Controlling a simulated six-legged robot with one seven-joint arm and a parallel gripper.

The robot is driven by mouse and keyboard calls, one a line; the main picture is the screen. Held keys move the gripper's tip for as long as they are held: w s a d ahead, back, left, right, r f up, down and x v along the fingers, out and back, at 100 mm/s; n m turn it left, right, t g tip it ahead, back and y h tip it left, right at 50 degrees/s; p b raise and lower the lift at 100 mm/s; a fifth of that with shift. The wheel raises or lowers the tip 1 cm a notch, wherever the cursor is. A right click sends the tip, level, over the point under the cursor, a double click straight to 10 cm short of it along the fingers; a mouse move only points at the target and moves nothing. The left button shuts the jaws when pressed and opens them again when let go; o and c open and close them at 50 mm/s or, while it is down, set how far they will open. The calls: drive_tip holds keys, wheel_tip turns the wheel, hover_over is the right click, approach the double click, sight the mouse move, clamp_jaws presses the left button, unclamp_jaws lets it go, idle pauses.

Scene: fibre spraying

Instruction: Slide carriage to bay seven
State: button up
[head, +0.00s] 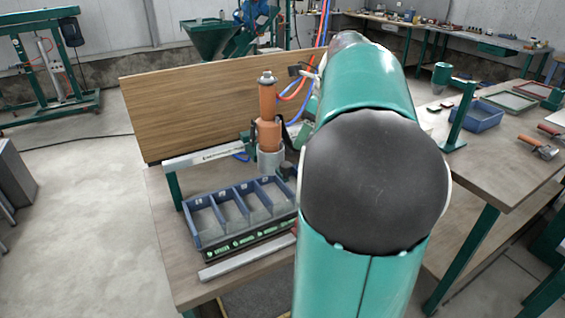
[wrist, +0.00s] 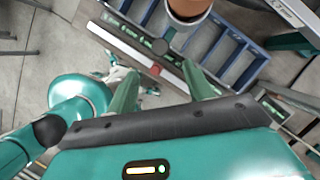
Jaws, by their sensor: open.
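An orange spray unit (head: 267,118) stands upright in a grey cup (head: 270,160) behind the blue bins; its lower end also shows at the top of the wrist view (wrist: 188,8). This seems to be part of the carriage, but I cannot tell for sure. In the wrist view a red knob (wrist: 155,70) and a dark round knob (wrist: 160,47) sit by the bins' front strip. My gripper (wrist: 159,67) is open, its two green fingers on either side of the red knob, with no clear contact. In the head view my arm hides the gripper and the right end of the bins.
A row of blue bins (head: 222,242) with green-marked labels stands on the wooden bench (head: 181,255). A pale rail (head: 246,262) runs along its front, and a wooden panel (head: 190,100) stands behind. Another bench (head: 528,135) on the right holds a blue tray (head: 484,119).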

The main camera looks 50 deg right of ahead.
sight(288, 164)
drive_tip(key=x, duration=1)
drive_tip(key=shift+f, duration=0.2)
clamp_jaws()
